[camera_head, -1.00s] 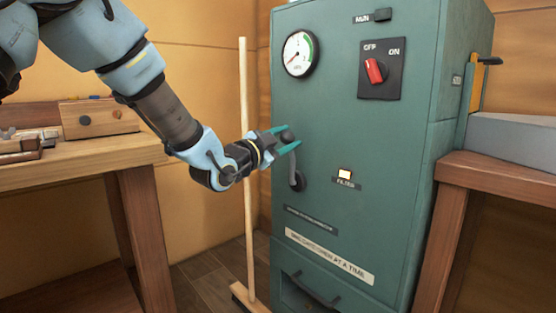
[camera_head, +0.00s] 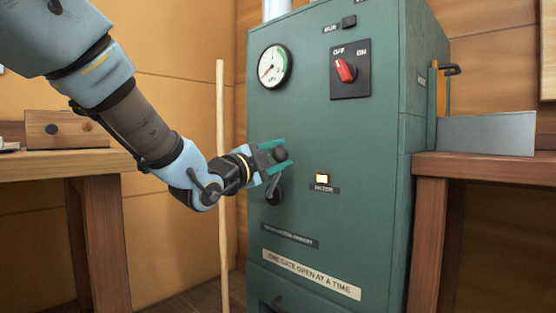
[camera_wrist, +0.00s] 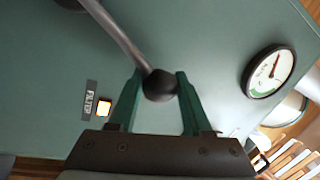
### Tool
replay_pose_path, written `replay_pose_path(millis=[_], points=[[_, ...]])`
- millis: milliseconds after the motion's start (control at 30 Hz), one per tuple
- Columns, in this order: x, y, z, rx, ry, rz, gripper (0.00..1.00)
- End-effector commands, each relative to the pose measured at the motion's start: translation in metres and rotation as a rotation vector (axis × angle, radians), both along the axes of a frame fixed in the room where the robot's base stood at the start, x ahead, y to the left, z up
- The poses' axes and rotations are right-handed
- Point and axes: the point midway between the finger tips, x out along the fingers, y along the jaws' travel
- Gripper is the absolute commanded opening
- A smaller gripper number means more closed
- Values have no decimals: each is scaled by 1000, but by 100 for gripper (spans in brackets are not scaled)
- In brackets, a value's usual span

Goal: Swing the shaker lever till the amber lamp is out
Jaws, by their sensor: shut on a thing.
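The shaker lever (camera_head: 273,184) is a short grey rod with a dark ball knob (camera_wrist: 160,85) on the front of a green cabinet. It points up from its pivot, tilted slightly. My gripper (camera_head: 281,158) is shut on the knob, with one green finger on each side of it; the wrist view shows this grip too. The amber lamp (camera_head: 322,178) is lit, above a label reading FILTER, to the right of the lever. The lamp also glows in the wrist view (camera_wrist: 103,107).
The green cabinet (camera_head: 390,190) has a round gauge (camera_head: 272,66) and a red rotary switch (camera_head: 346,70) turned toward OFF. A wooden pole (camera_head: 222,190) stands close at its left. Wooden benches (camera_head: 90,162) flank the cabinet.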

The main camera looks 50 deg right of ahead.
Motion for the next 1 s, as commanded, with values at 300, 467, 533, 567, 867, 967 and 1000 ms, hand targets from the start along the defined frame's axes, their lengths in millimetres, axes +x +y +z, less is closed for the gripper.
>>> replay_pose_path(millis=[300, 467, 533, 567, 867, 967, 1000], points=[[-1, 0, -3, 5, -2, -2, 51], [-1, 0, -2, 4, -1, -2, 69], [-1, 0, -2, 4, -1, -2, 77], [-1, 0, -2, 4, -1, -2, 78], [-1, 3, -1, 3, 0, -2, 78], [-1, 14, -3, 4, 0, -1, 78], [-1, 20, -4, 5, 0, -1, 78]])
